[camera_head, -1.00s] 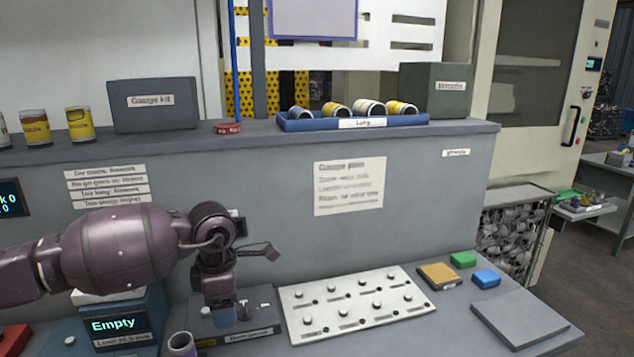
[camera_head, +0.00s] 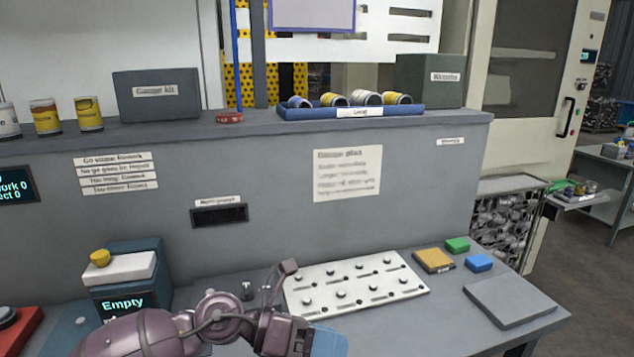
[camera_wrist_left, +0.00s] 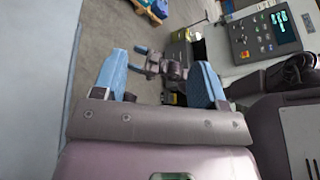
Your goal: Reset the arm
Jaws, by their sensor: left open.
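My left gripper (camera_head: 328,342) is at the bottom middle of the head view, cut off by the lower edge, with one light blue finger showing. It is beside the near left part of the white peg plate (camera_head: 350,300). In the left wrist view the left gripper (camera_wrist_left: 161,65) has its two blue fingers wide apart with nothing held between them. A small dark jointed shape with pale blue parts (camera_wrist_left: 165,68) shows farther off between the fingers; I cannot tell what it is. No right gripper shows in the head view.
Yellow, green and blue blocks (camera_head: 457,245) and a grey plate (camera_head: 510,302) lie on the right of the bench. An "Empty" display box (camera_head: 124,303) stands at left. A blue tray (camera_head: 435,110) of cylinders and a "Gauge kit" box (camera_head: 157,97) stand on the shelf.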

